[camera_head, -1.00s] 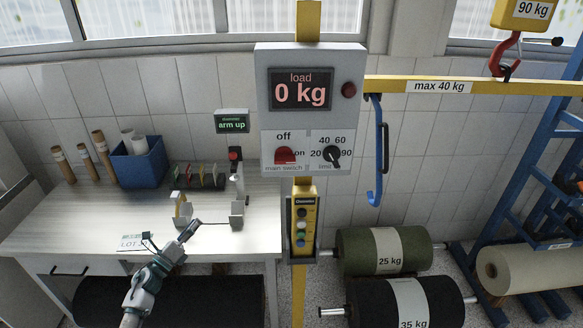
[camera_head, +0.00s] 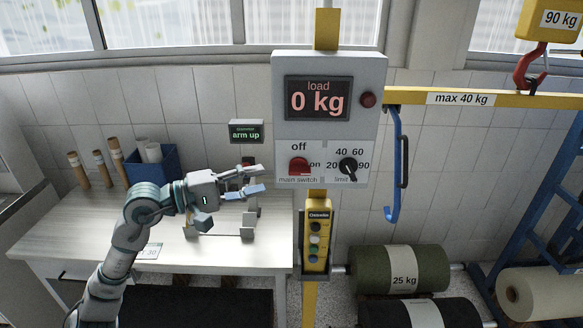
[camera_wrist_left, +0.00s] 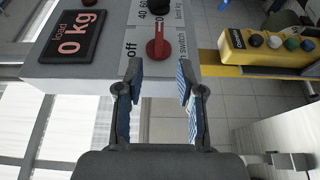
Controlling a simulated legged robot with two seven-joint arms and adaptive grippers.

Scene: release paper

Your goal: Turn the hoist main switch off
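The hoist main switch (camera_head: 299,168) is a red knob at the lower left of the grey control box (camera_head: 330,135), with "off" printed above it and "on" at its right. In the left wrist view the red switch (camera_wrist_left: 157,48) has its handle pointing towards the "on" side, not to the "off" word. My left gripper (camera_head: 260,180) is left of the switch, level with it and apart from it. Its blue-padded fingers are open and empty, and the switch shows between their tips in the wrist view. My right gripper is not in view.
A black limit dial (camera_head: 348,168) sits right of the switch. The load display (camera_head: 318,98) reads 0 kg. A yellow pendant (camera_head: 316,240) hangs below the box. A blue hook (camera_head: 394,180) hangs at the right. A white table (camera_head: 60,225) stands at the left.

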